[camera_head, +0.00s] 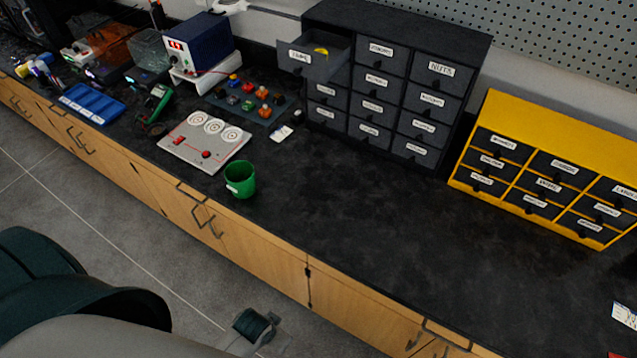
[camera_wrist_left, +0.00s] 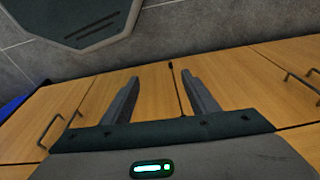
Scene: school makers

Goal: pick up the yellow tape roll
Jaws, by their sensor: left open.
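A yellow object that looks like the tape roll (camera_head: 320,51) lies inside the pulled-out top-left drawer (camera_head: 321,68) of the dark cabinet. Only a small curved part of it shows above the drawer's edge. My left gripper (camera_wrist_left: 160,77) shows in the left wrist view with its two fingers apart and nothing between them. It is in front of the wooden cupboard doors, away from the drawer. I cannot make out its fingers in the head view. My right gripper is not in view.
The dark drawer cabinet (camera_head: 394,71) stands against the wall, its other drawers shut. A yellow drawer unit (camera_head: 548,125) stands to its right. A green cup (camera_head: 241,179) is near the counter's front edge. The counter (camera_head: 365,215) before the cabinets is mostly clear; several tools lie left.

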